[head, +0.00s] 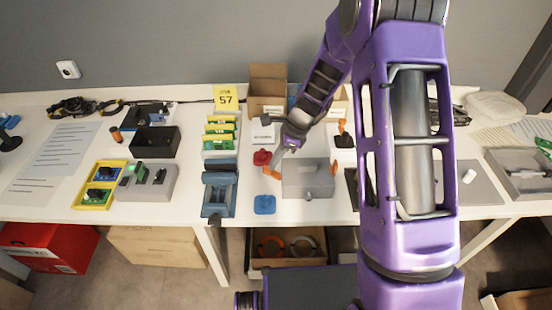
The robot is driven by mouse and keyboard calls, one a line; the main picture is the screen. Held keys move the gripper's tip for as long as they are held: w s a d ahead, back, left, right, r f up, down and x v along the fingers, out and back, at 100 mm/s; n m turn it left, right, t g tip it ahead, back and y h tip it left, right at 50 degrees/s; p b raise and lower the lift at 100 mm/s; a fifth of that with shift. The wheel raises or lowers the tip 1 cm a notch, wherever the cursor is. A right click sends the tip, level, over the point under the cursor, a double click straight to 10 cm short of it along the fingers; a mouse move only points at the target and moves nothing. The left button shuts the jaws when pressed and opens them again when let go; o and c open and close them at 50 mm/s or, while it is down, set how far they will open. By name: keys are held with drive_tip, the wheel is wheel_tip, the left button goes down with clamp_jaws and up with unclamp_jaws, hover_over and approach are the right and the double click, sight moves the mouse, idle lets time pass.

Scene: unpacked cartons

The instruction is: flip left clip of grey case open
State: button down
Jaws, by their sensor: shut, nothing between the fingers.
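The grey case (298,180) lies on the white table, right of the blue stand. From this view I cannot tell for sure which is the left clip or whether either is flipped open. My gripper (277,158) is shut and empty at the case's far left corner, between it and a red part. It is too small to tell whether the fingertips touch the case.
A red part (262,157) is just left of my gripper, and a blue part (264,204) lies left of the case's front. A blue stand (219,190) is further left. Open cardboard cartons (268,95) stand behind. My arm covers the table's right middle.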

drive_tip(key=shift+d, duration=0.1)
drive_tip(key=shift+d+f, duration=0.35)
drive_tip(key=shift+d, duration=0.25)
